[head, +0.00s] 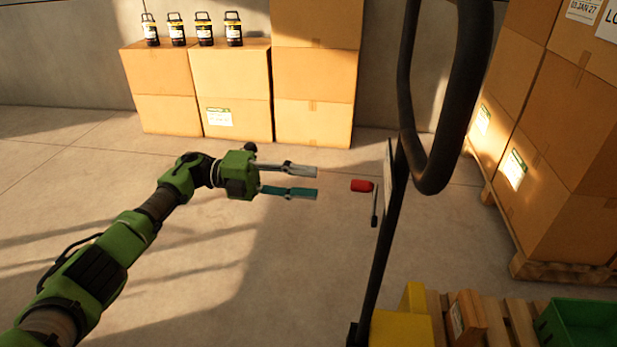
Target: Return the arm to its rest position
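My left arm (120,245) comes in from the lower left in the head view and reaches out over the floor. Its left gripper (316,182) is open, with one grey finger and one teal finger apart and nothing between them. It points right, towards a small red object (361,186) beside a dark upright frame. A clear gap lies between the fingertips and the red object. My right gripper is not in view.
A black looped handle (470,95) on a dark post stands right of centre. Stacked cartons (232,88) with several dark canisters stand by the wall. More cartons (567,160) on a pallet are at right. A green crate (585,325) and yellow block (400,328) sit lower right. Floor at left is clear.

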